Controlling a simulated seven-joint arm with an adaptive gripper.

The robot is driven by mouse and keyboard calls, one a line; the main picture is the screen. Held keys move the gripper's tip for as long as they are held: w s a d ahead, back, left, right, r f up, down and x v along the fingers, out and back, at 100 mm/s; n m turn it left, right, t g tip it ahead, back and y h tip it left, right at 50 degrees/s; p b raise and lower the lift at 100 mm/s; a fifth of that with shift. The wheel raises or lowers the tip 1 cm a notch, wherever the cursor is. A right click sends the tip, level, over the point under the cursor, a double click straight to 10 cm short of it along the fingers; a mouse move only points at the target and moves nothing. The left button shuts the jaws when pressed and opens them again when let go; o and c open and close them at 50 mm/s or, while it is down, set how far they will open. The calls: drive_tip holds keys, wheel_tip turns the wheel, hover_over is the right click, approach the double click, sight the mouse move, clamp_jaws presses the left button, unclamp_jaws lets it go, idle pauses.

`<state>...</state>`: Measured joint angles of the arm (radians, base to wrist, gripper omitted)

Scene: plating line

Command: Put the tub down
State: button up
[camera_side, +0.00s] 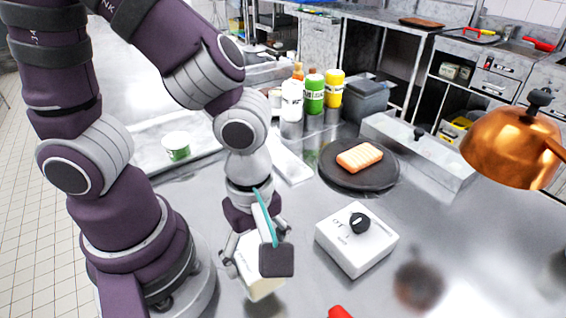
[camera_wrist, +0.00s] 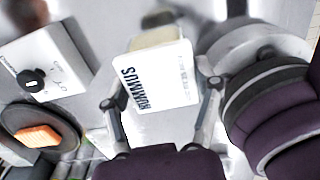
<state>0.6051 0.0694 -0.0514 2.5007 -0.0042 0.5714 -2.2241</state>
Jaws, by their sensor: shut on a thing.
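My gripper (camera_side: 254,250) is shut on a white tub near the front of the steel counter, beside my base. The tub (camera_side: 262,283) is pale, partly hidden by the fingers and tilted in the side view. In the wrist view the tub (camera_wrist: 160,78) shows a white face lettered "HUMMUS", with a finger of my gripper (camera_wrist: 162,95) on each side. I cannot tell whether its bottom touches the counter.
A white box with a black knob (camera_side: 352,248) stands right of the tub. Behind it a dark round plate (camera_side: 387,178) holds an orange fillet (camera_side: 359,156). Several bottles (camera_side: 314,92) stand at the back. A green-and-white cup (camera_side: 176,147) is at left. A copper lamp (camera_side: 512,147) hangs at right.

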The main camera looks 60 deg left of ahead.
drive_tip(key=shift+f, duration=1.95)
drive_tip(key=shift+f, duration=0.1)
drive_tip(key=o, duration=1.2)
drive_tip(key=shift+o, duration=0.2)
